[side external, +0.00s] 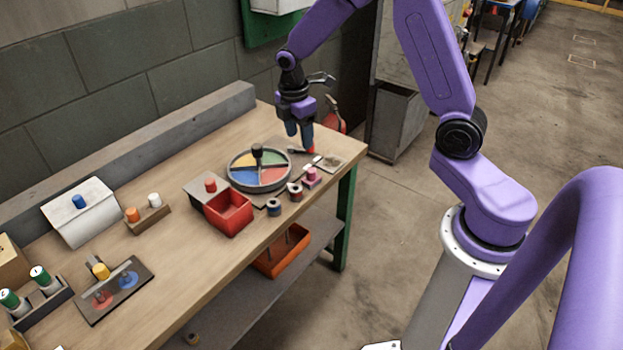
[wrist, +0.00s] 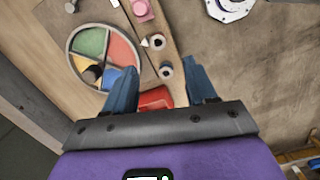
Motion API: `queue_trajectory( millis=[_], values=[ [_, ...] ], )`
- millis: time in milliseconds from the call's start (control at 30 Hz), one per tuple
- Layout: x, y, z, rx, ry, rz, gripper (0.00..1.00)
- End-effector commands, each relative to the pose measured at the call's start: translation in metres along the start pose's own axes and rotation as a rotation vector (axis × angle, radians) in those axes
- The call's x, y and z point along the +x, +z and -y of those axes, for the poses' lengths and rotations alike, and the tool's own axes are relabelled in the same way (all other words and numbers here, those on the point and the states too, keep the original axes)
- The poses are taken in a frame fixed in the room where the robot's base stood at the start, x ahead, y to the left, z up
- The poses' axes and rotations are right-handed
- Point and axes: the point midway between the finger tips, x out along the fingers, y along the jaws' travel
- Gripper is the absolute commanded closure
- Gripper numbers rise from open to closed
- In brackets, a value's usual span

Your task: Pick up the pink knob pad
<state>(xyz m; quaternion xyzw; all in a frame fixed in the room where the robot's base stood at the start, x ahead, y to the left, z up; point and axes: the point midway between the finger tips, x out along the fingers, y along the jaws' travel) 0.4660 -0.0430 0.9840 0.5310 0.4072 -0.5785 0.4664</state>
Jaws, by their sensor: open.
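The pink knob pad (side external: 312,176) is a small pink block with a knob on top. It sits near the front edge of the workbench, right of the colored wheel. My gripper (side external: 299,138) is above the bench, behind and slightly left of the pad in the side view, with fingers pointing down. The wrist view shows its two blue fingers (wrist: 163,85) spread apart with nothing held between them.
A round four-color wheel (side external: 260,171) with a dark center knob stands left of the pad. Small parts lie close behind the pad. Beyond the bench edge is open floor.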

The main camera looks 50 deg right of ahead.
Motion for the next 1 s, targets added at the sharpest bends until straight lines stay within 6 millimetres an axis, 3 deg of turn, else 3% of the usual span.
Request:
queue_trajectory(
  millis=[100,300,467,1000],
  values=[
    [0.019,0.021,-0.021,-0.017,-0.013,0.010,0.44],
    [0.034,0.039,-0.035,-0.041,-0.020,0.016,0.44],
    [0.052,0.041,-0.034,-0.044,-0.024,0.017,0.44],
    [0.144,0.042,-0.032,-0.042,-0.022,0.016,0.44]
  ],
)
